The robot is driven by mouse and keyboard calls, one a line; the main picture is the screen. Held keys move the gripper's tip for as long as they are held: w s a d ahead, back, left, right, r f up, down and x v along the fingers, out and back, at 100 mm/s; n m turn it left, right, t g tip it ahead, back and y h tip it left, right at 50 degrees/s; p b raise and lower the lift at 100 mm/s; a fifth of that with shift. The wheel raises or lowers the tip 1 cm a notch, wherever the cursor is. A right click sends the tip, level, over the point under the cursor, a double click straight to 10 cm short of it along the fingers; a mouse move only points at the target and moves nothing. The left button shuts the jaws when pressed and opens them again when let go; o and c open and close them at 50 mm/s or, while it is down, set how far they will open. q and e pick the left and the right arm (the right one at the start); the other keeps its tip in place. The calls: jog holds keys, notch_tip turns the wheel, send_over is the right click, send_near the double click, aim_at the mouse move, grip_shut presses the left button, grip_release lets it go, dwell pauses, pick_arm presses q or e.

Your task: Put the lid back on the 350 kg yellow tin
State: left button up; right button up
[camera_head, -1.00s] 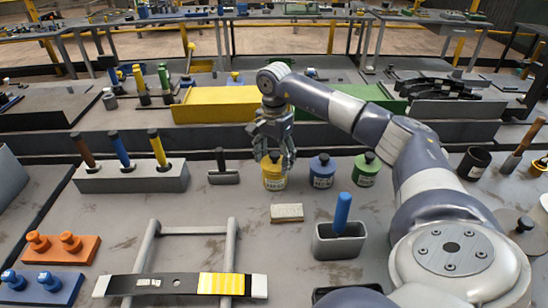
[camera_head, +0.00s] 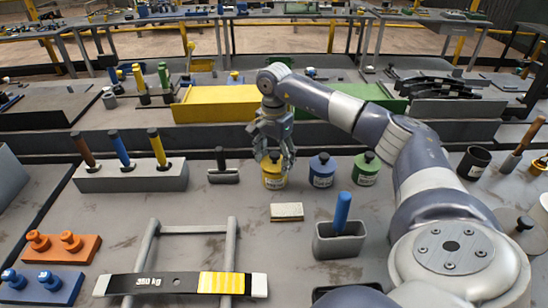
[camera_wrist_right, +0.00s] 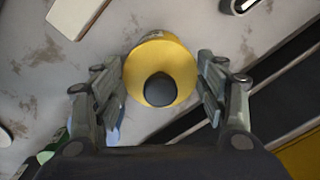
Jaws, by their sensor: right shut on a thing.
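The yellow tin (camera_head: 272,180) stands upright on the bench, leftmost of three tins, with a pale label on its side. My right gripper (camera_head: 273,157) is directly over it and hides most of its top. My left gripper is not in view.
A blue tin (camera_head: 322,171) and a green tin (camera_head: 366,169) stand close on the right. A pale block (camera_head: 287,212) and a grey holder with a blue handle (camera_head: 340,240) are in front. A dark bar (camera_head: 180,283) with white "kg" lettering lies across a grey frame.

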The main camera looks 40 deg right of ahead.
dwell(0.4)
jog(key=o, duration=1.2)
jog(key=shift+c, duration=0.2)
jog(key=shift+o, duration=0.5)
jog(key=shift+o, duration=0.7)
jog(key=shift+r+p, duration=2.85)
jog(key=shift+r, duration=0.7)
